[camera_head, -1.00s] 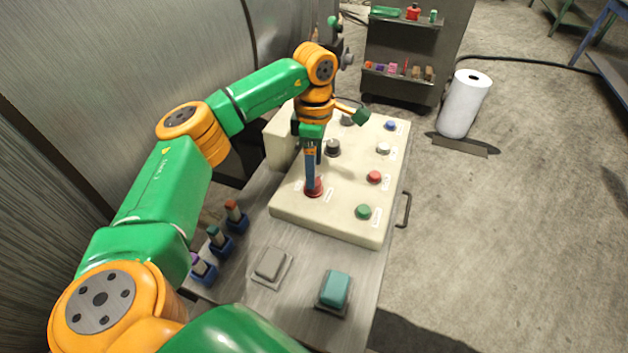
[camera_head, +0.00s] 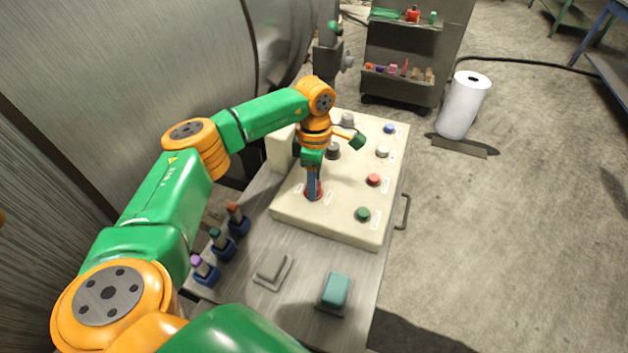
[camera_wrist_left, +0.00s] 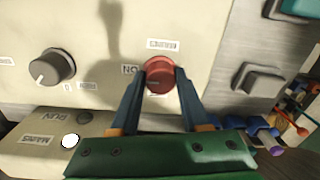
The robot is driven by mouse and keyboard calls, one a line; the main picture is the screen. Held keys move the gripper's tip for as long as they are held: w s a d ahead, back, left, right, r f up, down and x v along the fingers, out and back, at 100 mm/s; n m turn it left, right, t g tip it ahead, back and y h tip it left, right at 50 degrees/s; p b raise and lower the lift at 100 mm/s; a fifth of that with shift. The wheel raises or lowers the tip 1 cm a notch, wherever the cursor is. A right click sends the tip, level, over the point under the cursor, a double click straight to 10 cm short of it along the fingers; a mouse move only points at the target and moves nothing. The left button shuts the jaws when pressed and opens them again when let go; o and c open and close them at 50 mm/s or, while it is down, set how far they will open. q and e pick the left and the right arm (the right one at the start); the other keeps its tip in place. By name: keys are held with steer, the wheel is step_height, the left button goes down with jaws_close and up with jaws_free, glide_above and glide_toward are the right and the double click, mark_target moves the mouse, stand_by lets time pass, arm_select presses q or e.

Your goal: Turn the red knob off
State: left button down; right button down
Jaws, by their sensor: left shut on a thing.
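The red knob (camera_wrist_left: 160,76) stands on the cream control panel (camera_wrist_left: 205,22), with an "ON" label beside it in the left wrist view. In the head view the knob (camera_head: 313,194) shows only in part, at the near left of the panel (camera_head: 330,222). My left gripper (camera_head: 313,187) points down over it. In the left wrist view the blue fingers of the gripper (camera_wrist_left: 160,82) stand on either side of the knob and are shut on it. The knob's pointer mark is not clear. My right gripper is not in view.
A grey knob (camera_wrist_left: 52,68) sits on the same panel. A red button (camera_head: 373,180) and a green button (camera_head: 363,214) are to the right. A grey switch (camera_head: 272,267) and a teal switch (camera_head: 335,290) lie on the near bench. Upright coloured handles (camera_head: 222,242) stand at its left.

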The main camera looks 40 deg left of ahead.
arm_select(q)
steer(key=shift+n, duration=0.3)
steer(key=n, duration=0.4)
steer(key=n+p, duration=0.1)
steer(key=n, duration=0.3)
steer(key=shift+r+n, duration=0.1)
steer(key=shift+n, duration=0.2)
steer(key=n, duration=0.4)
steer(key=shift+p, duration=0.3)
steer(key=n, duration=0.4)
steer(key=shift+t+p, duration=0.3)
steer(key=shift+n, duration=0.4)
steer(key=shift+c, duration=1.9)
jaws_free()
